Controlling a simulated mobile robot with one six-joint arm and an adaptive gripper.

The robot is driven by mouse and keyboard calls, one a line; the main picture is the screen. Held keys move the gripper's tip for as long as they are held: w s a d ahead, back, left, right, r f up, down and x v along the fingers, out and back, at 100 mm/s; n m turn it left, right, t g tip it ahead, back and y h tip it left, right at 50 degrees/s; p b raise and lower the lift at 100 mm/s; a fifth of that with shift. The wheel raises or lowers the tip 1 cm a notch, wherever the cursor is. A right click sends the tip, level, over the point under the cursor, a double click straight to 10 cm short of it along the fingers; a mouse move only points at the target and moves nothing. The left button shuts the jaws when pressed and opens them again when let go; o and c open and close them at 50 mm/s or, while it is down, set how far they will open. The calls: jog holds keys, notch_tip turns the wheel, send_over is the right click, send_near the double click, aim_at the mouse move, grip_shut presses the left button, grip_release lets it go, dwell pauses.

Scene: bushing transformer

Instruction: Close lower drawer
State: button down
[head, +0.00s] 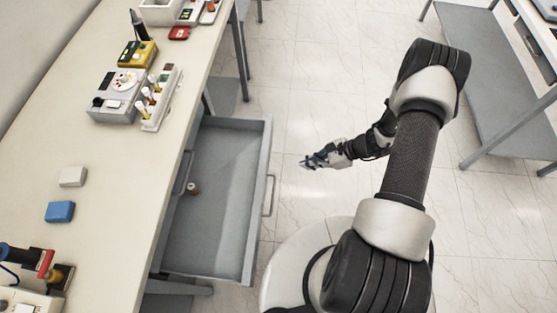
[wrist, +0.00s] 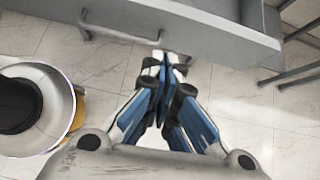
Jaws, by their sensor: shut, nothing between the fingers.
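A grey drawer (head: 258,150) under the workbench stands pulled out toward me. Its handle (head: 270,195) is on the front face. A small brown object (head: 192,188) lies inside the drawer. My gripper (head: 304,163) is in the open space to the right of the drawer front, apart from it. In the wrist view, the drawer front (wrist: 215,22) crosses the top, with its handle (wrist: 120,34) at upper left. My gripper (wrist: 163,62) is shut and empty, with its tips pointing toward the drawer front. I cannot tell the exact gap to it.
The workbench top (head: 130,200) carries a grey instrument (head: 118,95), a rack of small bottles (head: 160,98), a white block (head: 73,177) and a blue block (head: 60,211). Another grey table (head: 480,70) stands at the right. The tiled floor between is clear.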

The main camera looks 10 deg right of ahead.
jog(key=f, duration=0.2)
jog(key=b, duration=0.2)
send_near(269, 175)
jog(key=s+x, duration=0.1)
jog(key=x, duration=0.3)
jog(key=shift+w+a, duration=0.7)
jog(key=shift+w, duration=0.05)
